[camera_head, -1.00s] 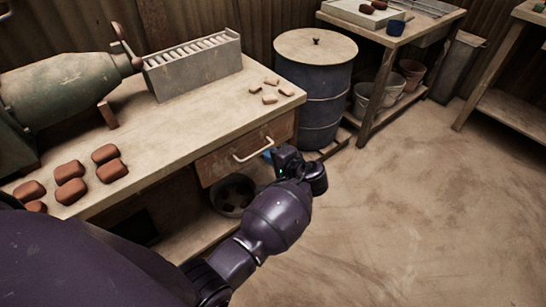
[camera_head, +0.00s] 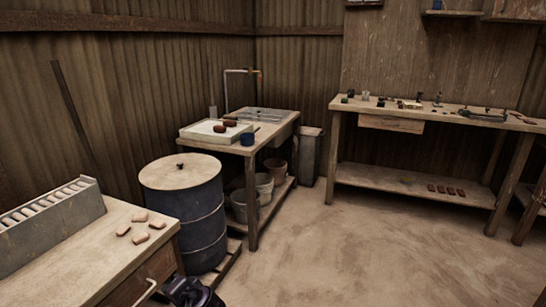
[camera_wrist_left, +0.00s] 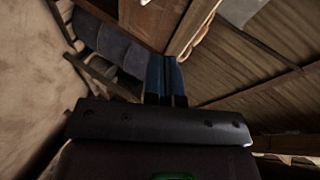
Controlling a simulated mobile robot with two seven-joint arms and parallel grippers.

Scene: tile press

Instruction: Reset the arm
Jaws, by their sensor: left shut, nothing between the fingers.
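My left gripper (camera_wrist_left: 166,75) shows in the left wrist view with its blue fingers together and nothing between them. In that tilted view the blue drum (camera_wrist_left: 122,48) and part of the wooden workbench (camera_wrist_left: 150,20) lie beyond the fingertips. In the head view only a dark piece of my left arm shows at the bottom edge, beside the workbench (camera_head: 95,250) and its drawer (camera_head: 150,280). The fingers cannot be made out there. My right gripper is in neither view.
The lidded blue drum (camera_head: 188,215) stands beside the workbench. A grey slotted rack (camera_head: 50,225) and several small tiles (camera_head: 140,217) sit on the bench. A side table (camera_head: 253,152) and a long back bench (camera_head: 410,184) stand farther off. The floor (camera_head: 370,250) at right is clear.

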